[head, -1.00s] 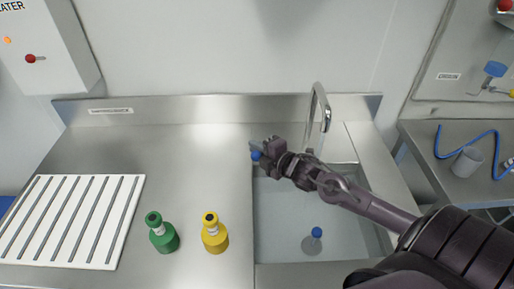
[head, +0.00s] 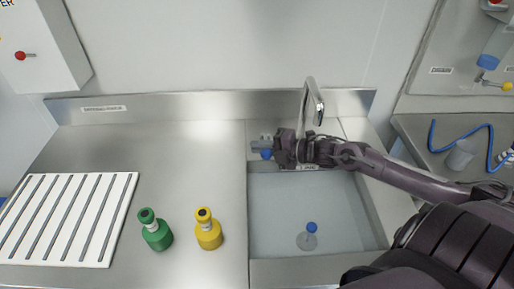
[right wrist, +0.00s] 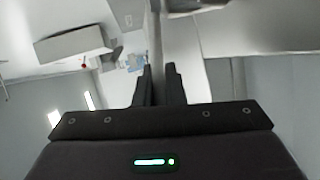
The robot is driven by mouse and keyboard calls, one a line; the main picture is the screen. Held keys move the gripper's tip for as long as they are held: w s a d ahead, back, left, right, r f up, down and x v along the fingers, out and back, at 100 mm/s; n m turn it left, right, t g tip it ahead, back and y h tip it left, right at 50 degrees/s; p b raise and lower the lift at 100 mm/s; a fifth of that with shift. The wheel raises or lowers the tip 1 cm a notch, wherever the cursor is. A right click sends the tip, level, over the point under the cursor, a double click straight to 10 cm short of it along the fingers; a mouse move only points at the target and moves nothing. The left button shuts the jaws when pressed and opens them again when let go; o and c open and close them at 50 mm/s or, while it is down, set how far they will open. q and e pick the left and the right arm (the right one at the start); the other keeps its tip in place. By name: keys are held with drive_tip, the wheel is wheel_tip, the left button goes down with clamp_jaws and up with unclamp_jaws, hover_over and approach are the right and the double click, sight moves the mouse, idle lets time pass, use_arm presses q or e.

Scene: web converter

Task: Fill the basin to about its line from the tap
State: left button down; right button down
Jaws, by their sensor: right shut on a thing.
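The basin (head: 371,237) is sunk in the right part of the steel counter. Its inside looks smooth and grey-blue; I cannot tell the water level. A small pale label (head: 308,168) shows at its back wall, partly behind my gripper. The tap (head: 313,98) arches up behind the basin; no stream is visible, and my arm hides the area under the spout. My left gripper is out of view.
A clear bottle with a blue cap (head: 309,238) is in the basin. A green bottle (head: 156,233) and a yellow bottle (head: 208,232) stand left of it. A white ribbed rack (head: 68,222) lies farther left.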

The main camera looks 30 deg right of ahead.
drive_tip(key=shift+s+d+n+y, duration=0.1)
drive_tip(key=shift+n+y, duration=0.2)
drive_tip(key=c, duration=1.5)
unclamp_jaws()
drive_tip(key=shift+s+d, duration=0.15)
drive_tip(key=p+v, duration=0.1)
drive_tip(key=v, duration=0.6)
drive_tip(key=shift+d+r, duration=0.15)
drive_tip(key=shift+d, duration=0.05)
drive_tip(key=shift+s, duration=0.1)
